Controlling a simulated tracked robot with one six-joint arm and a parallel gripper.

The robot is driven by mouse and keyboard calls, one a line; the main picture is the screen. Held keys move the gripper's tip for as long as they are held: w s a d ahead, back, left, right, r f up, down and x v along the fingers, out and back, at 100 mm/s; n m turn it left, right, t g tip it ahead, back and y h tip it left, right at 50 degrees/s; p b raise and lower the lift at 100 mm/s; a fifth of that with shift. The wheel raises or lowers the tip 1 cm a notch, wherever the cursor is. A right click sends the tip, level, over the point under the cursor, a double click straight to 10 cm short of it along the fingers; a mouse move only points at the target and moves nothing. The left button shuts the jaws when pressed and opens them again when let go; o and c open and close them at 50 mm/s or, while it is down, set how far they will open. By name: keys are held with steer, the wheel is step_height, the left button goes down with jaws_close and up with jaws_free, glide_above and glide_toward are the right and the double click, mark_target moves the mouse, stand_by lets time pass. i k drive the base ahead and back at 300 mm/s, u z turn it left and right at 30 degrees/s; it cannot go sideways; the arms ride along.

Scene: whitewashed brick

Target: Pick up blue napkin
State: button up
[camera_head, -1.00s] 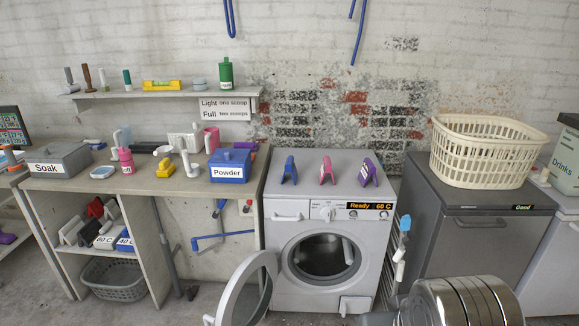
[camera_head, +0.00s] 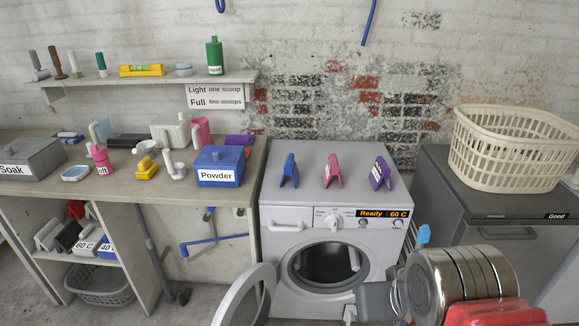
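A blue upright, tent-like piece (camera_head: 289,171) stands at the left on top of the white washing machine (camera_head: 285,215). It is the likeliest blue napkin, but I cannot tell that it is cloth. A similar pink piece (camera_head: 332,171) and a purple piece (camera_head: 380,173) stand to its right, apart from it. My arm shows at the lower right, with a shiny banded cylinder and a red part. A grey block at its left end (camera_head: 377,300) may belong to my gripper. It is low in front of the washer and well apart from the blue piece. No fingertips can be made out.
The washer's round door (camera_head: 245,297) hangs open at its left front. A cream basket (camera_head: 512,150) sits on the grey machine at the right. The washer's top around the pieces is clear.

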mark_target(291, 166)
steer(key=z, duration=0.1)
steer(key=i, duration=1.25)
steer(key=u, duration=1.9)
